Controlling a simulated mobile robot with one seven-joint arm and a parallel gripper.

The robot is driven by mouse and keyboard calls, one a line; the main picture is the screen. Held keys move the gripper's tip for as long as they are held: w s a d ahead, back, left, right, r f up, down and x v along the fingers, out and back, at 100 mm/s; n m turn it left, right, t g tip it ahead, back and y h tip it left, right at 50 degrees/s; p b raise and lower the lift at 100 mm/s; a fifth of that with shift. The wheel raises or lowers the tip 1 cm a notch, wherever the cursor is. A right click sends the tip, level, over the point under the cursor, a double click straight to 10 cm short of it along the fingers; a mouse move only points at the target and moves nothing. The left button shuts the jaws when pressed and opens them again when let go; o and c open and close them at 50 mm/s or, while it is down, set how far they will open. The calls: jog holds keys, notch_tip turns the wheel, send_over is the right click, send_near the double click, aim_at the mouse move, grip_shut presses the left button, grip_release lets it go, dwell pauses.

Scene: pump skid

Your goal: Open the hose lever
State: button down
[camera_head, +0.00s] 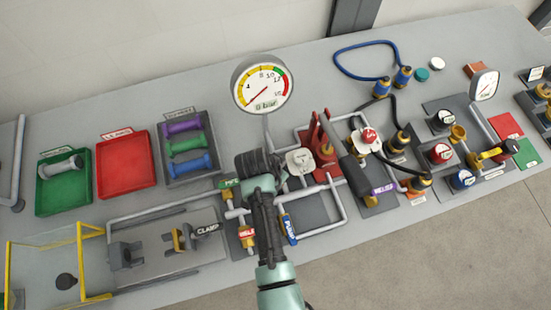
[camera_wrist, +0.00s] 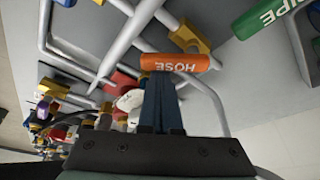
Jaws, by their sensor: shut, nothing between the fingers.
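The orange hose lever (camera_wrist: 175,62), marked HOSE, lies across the middle of the wrist view, with a yellow fitting (camera_wrist: 146,45) beside it. My gripper (camera_wrist: 160,82) is shut and empty. Its dark fingers stand together just below the lever's left half in that view, their tips at its lower edge. I cannot tell whether they touch it. In the head view my arm stands in front of the pipework, and I cannot make out the hose lever there.
The green pipe lever (camera_wrist: 266,17) is at the wrist view's upper right. Grey pipes (camera_wrist: 135,32) run close around the hose lever. A pressure gauge (camera_head: 262,82) stands behind, reading 0 bar.

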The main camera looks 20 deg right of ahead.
jog(key=m, duration=0.2)
jog(key=s+a+m+g, duration=0.1)
jog(key=m, duration=0.1)
jog(key=shift+s+a+m+h+b, duration=0.1)
jog(key=shift+a+m+h+b, duration=0.05)
jog(key=shift+m+h+b, duration=0.15)
jog(key=shift+w+a+b, duration=0.3)
jog(key=shift+w+b, duration=0.15)
jog(key=shift+w, duration=0.3)
